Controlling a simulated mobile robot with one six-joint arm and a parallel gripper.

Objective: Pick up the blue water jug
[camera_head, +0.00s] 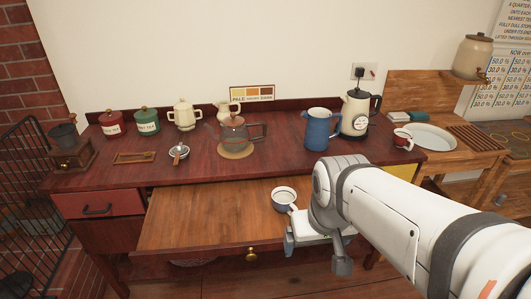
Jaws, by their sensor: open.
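The blue water jug (318,130) stands upright on the dark red wooden counter (205,170), right of the middle, with a spout and handle at its upper part. My gripper (316,252) is open, in front of and below the jug, over the right part of the pulled-out wooden board (210,215). It is apart from the jug. My arm comes in from the lower right and hides the right end of the board and part of the counter front.
A cream electric kettle (355,112) stands close to the right of the jug. A red mug (402,139) stands further right.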

